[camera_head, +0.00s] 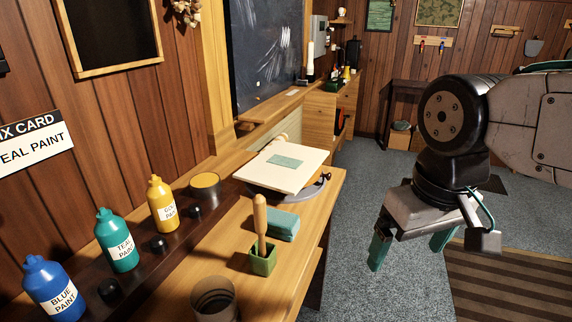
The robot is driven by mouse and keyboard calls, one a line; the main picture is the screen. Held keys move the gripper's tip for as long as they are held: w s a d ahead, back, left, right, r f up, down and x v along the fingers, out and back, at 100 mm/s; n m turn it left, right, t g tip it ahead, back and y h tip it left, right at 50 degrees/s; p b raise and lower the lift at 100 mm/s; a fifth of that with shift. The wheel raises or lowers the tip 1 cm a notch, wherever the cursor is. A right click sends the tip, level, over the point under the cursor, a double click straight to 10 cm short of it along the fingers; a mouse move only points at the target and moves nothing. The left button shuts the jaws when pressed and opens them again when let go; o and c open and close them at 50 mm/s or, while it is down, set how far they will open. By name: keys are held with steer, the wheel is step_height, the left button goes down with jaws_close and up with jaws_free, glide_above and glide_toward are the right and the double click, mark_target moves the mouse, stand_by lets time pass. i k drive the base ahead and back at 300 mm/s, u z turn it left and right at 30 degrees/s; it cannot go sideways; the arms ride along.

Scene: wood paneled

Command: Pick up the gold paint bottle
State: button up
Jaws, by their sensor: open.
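The gold paint bottle (163,205) is yellow with a white label. It stands upright at the far end of a row of bottles on the dark strip along the wall side of the bench. The teal paint bottle (117,240) and the blue paint bottle (53,289) stand nearer in the same row. My gripper (411,252) hangs over the carpet to the right of the bench, fingers pointing down. It is open and empty, well apart from the gold bottle.
The wooden bench (230,230) also holds a round tin (205,187), a white board (283,167) on a round stand, a teal block (283,226), a wooden-handled tool in a green holder (263,260) and a dark cup (213,297). Small dark knobs line the strip. Carpet lies right.

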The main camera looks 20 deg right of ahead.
mark_target(159, 195)
steer(key=u, duration=2.15)
steer(key=k, duration=0.8)
steer(key=z, duration=1.05)
steer(key=i, duration=0.5)
steer(key=u, duration=0.05)
